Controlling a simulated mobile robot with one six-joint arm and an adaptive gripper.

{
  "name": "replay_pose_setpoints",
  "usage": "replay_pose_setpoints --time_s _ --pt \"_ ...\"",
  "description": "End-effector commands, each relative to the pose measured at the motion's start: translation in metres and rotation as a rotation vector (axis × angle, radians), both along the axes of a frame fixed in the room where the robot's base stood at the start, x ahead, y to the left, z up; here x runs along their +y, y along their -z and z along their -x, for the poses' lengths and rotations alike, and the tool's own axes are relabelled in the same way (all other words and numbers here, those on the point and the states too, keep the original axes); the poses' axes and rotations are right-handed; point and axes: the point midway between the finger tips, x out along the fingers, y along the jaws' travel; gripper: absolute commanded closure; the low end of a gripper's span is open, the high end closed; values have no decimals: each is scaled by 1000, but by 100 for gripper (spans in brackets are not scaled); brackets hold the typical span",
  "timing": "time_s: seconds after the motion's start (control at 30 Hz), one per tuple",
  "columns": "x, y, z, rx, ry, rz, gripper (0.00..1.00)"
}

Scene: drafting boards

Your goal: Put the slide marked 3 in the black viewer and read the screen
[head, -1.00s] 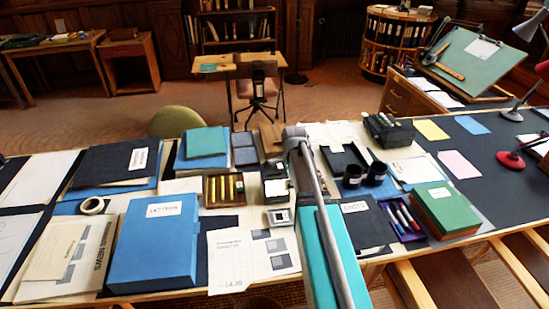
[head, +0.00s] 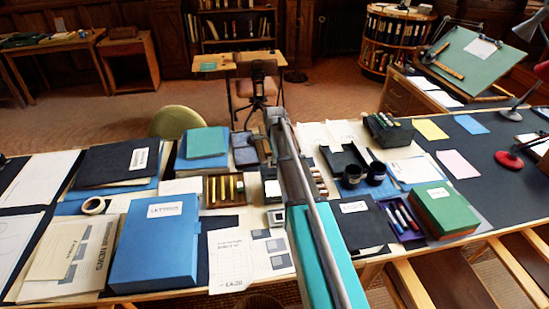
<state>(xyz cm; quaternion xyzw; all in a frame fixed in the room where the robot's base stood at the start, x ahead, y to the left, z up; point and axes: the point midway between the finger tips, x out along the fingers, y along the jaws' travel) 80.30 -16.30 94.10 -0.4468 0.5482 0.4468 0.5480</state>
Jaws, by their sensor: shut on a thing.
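A small black unit with a pale screen-like panel (head: 272,188), perhaps the black viewer, stands mid-table just left of my arm. Any writing on the panel is too small to read. Nearer the front is a small light-grey unit with a dark square (head: 277,217). A wooden rack (head: 224,190) with yellow upright pieces is to the left. Another wooden rack (head: 318,181) shows partly at the right of my arm. My arm crosses the middle of the table and hides what lies under it. My gripper's fingers and anything in them are hidden. I cannot make out a slide marked 3.
A large blue box (head: 153,250) and a tape roll (head: 94,205) fill the left. Two black cups (head: 352,176) (head: 376,173), a purple tray of pens (head: 402,219) and a green-topped red box (head: 446,209) stand to the right. Printed sheets (head: 231,258) lie in front.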

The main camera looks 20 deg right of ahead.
Motion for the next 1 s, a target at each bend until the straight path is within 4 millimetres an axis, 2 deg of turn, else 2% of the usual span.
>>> replay_pose_setpoints --time_s 0.53,1.0 --pt "1 3 0 0 -1 0 100" --pt "2 26 0 0 -2 0 100"
